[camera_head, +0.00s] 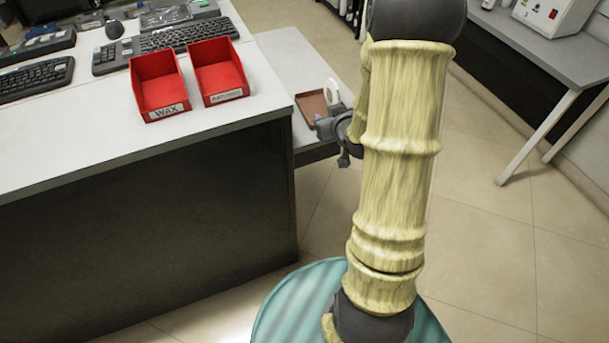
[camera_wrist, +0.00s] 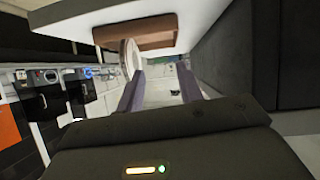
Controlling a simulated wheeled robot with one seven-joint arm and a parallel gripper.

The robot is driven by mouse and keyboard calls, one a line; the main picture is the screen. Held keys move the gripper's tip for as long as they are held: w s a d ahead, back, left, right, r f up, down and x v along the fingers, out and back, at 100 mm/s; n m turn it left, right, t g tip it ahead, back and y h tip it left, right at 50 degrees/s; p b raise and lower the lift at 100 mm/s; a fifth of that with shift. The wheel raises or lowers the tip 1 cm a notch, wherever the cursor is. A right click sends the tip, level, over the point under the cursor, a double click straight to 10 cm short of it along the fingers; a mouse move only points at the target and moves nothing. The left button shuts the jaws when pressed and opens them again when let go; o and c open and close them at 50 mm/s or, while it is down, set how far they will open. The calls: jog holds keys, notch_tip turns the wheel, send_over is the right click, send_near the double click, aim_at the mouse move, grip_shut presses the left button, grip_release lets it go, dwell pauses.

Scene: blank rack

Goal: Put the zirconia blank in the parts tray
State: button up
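The zirconia blank, a white disc (camera_head: 332,92), shows between the brown tray and my gripper in the head view. In the wrist view the disc (camera_wrist: 129,58) is close to the tip of the left finger, seen nearly edge-on. I cannot tell whether it touches the finger or the tray. The shallow brown tray (camera_head: 309,104), likely the parts tray, lies on a low white side table; it also shows at the top of the wrist view (camera_wrist: 150,42). My gripper (camera_wrist: 159,78) has its fingers apart, with nothing between them. In the head view my gripper (camera_head: 325,125) is partly hidden by my arm.
Two red bins, one labelled WAX (camera_head: 160,85) and another (camera_head: 218,72), stand on the taller white desk (camera_head: 60,145). Keyboards and a mouse lie behind them. A grey bench (camera_head: 540,50) with a white device is at the right. The floor between is clear.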

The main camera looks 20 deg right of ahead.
jog(key=s+a+r+g, duration=0.2)
jog(key=s+a+g, duration=0.7)
jog(key=s+a, duration=0.5)
jog(key=s, duration=0.4)
jog(key=shift+g+y, duration=0.3)
jog(key=shift+g, duration=0.1)
jog(key=shift+a+f, duration=0.1)
